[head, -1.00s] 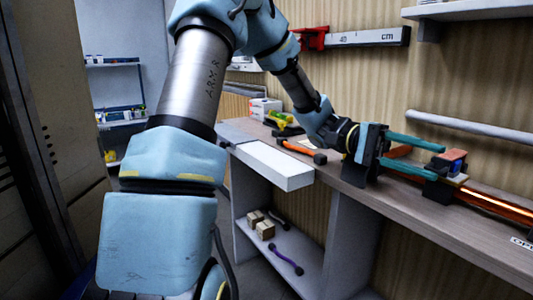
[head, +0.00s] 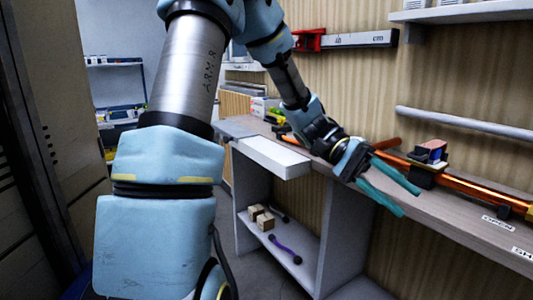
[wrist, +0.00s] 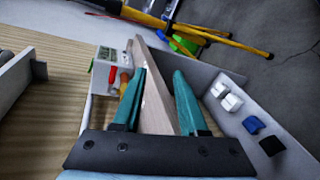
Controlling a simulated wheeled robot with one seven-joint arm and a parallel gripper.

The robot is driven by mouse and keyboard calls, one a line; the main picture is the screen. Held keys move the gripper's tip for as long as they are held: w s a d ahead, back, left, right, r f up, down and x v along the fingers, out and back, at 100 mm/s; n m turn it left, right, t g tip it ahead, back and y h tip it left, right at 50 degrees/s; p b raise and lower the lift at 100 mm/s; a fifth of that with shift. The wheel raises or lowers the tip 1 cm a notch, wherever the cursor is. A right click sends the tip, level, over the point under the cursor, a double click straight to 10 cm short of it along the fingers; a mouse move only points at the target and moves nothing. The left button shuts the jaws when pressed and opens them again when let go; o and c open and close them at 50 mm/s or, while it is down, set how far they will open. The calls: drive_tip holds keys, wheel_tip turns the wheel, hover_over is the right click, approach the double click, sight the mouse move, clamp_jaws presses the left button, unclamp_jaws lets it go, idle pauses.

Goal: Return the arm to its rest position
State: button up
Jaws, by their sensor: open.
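My gripper (head: 397,194) has two teal fingers and is at the front edge of the wooden counter (head: 447,216) in the head view. The fingers are spread apart with nothing between them, and they point to the lower right. In the wrist view my gripper (wrist: 158,95) is also open, with a pale strip and the counter's surface seen beyond the fingers. My light blue arm fills the left and middle of the head view, bent over toward the counter.
An orange pipe (head: 475,195) with a dark clamp and block (head: 428,158) lies along the counter. A white tray (head: 272,157) juts out from it. Boxes (head: 261,217) and a purple-handled tool (head: 285,250) lie on the lower shelf. A grey rail (head: 465,125) runs along the wall.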

drive_tip(key=w+a+f+n+t+y, duration=0.2)
drive_tip(key=a+f+t, duration=0.25)
drive_tip(key=a, duration=0.25)
drive_tip(key=w+a+f+n+t+y, duration=0.2)
drive_tip(key=a+f+t+y, duration=0.1)
drive_tip(key=a+f, duration=0.35)
drive_tip(key=w+a+n+t+y, duration=0.1)
drive_tip(key=w+a+t+y, duration=0.15)
drive_tip(key=a, duration=0.45)
drive_tip(key=w+a+n+t+y, duration=0.1)
drive_tip(key=w+a+n+t, duration=0.15)
drive_tip(key=a, duration=0.55)
wheel_tip(320, 180, up, 14)
drive_tip(key=t+p, duration=0.1)
drive_tip(key=p, duration=1.3)
drive_tip(key=shift+a+m+p, duration=0.3)
drive_tip(key=shift+m+p, duration=0.05)
drive_tip(key=shift+m, duration=0.1)
